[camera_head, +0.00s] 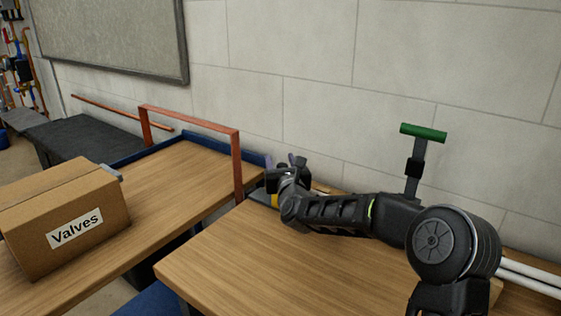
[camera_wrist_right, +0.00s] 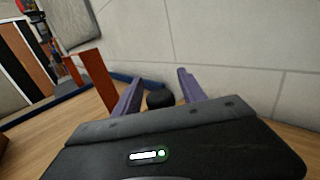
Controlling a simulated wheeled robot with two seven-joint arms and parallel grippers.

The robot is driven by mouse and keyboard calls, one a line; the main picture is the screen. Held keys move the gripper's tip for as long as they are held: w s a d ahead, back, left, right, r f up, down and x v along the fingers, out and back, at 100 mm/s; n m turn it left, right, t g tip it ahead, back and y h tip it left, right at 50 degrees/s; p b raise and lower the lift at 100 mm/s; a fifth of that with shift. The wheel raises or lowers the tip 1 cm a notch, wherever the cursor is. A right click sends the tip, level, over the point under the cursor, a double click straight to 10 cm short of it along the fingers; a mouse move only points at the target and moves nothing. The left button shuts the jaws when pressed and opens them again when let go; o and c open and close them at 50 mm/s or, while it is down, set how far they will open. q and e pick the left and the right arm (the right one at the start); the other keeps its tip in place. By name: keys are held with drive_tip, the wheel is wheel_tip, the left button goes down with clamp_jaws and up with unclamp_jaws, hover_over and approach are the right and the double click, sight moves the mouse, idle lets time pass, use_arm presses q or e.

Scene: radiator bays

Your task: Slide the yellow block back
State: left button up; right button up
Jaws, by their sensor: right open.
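A small yellow patch, which looks like part of the yellow block (camera_head: 274,201), shows just below my right gripper (camera_head: 284,167) in the head view. Most of it is hidden behind the gripper and arm. My right gripper is at the far side of the table, near the wall; it is open. In the right wrist view its two purple-grey fingers (camera_wrist_right: 160,78) stand apart with a black rounded knob (camera_wrist_right: 158,101) between them. I cannot tell whether they touch it. No yellow shows in the wrist view. My left gripper is not in view.
An orange-brown frame (camera_head: 237,165) stands upright left of my right gripper and also shows in the wrist view (camera_wrist_right: 94,80). A cardboard box labelled Valves (camera_head: 62,216) sits on the left table. A green-topped T-handle (camera_head: 423,132) rises behind my arm. The front tabletop (camera_head: 260,270) is clear.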

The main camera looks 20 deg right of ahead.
drive_tip(key=shift+c, duration=0.6)
clamp_jaws()
idle(0.7)
